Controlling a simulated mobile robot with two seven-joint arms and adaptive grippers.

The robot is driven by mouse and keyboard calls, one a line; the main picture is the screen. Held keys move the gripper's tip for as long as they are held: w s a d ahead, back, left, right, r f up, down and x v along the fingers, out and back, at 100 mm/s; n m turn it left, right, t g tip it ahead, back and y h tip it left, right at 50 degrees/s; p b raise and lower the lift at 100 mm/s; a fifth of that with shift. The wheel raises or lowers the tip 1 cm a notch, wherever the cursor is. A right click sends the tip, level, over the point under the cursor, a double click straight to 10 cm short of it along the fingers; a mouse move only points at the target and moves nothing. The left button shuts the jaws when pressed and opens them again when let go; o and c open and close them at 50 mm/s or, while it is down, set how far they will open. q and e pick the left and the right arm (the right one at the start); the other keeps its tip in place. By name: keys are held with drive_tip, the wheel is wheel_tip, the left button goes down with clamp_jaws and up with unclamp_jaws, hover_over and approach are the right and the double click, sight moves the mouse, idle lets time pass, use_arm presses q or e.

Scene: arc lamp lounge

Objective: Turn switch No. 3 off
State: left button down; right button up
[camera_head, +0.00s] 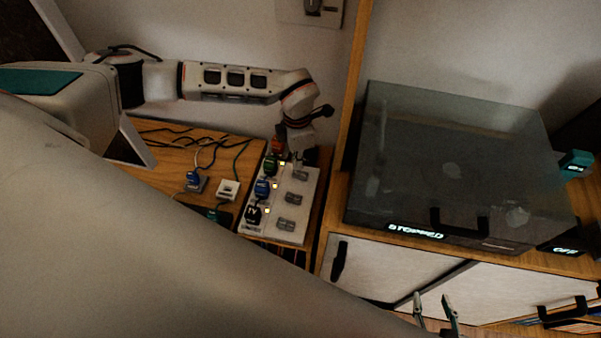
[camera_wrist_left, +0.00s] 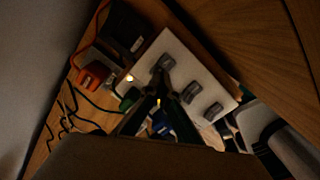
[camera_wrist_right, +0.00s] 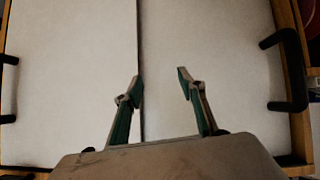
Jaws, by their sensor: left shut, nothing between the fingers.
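A white power strip (camera_head: 276,228) lies on the wooden shelf, with a row of grey rocker switches and a row of coloured plugs. Grey switches show at the far end (camera_head: 300,175), in the middle (camera_head: 293,198) and at the near end (camera_head: 286,225); I cannot read their numbers. Several small yellow lights glow beside the plugs. My left gripper (camera_head: 298,158) is shut and empty over the far end of the strip. In the left wrist view its fingertips (camera_wrist_left: 160,90) are close to one switch (camera_wrist_left: 166,62); contact is unclear. My right gripper (camera_wrist_right: 160,80) is open and empty, before white cabinet doors.
Green (camera_head: 270,163), blue (camera_head: 262,188) and black (camera_head: 254,213) plugs stand along the strip's left side. Loose cables and a white adapter (camera_head: 228,190) lie left of it.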

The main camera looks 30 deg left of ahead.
sight(297, 174)
use_arm(q)
drive_tip(key=shift+f+b, duration=0.65)
drive_tip(key=shift+f, duration=1.15)
idle(1.2)
drive_tip(key=shift+r+p, duration=1.5)
drive_tip(key=shift+r, duration=0.45)
drive_tip(key=shift+r+p, duration=1.35)
drive_tip(key=shift+r, duration=0.3)
drive_tip(key=shift+f, duration=0.1)
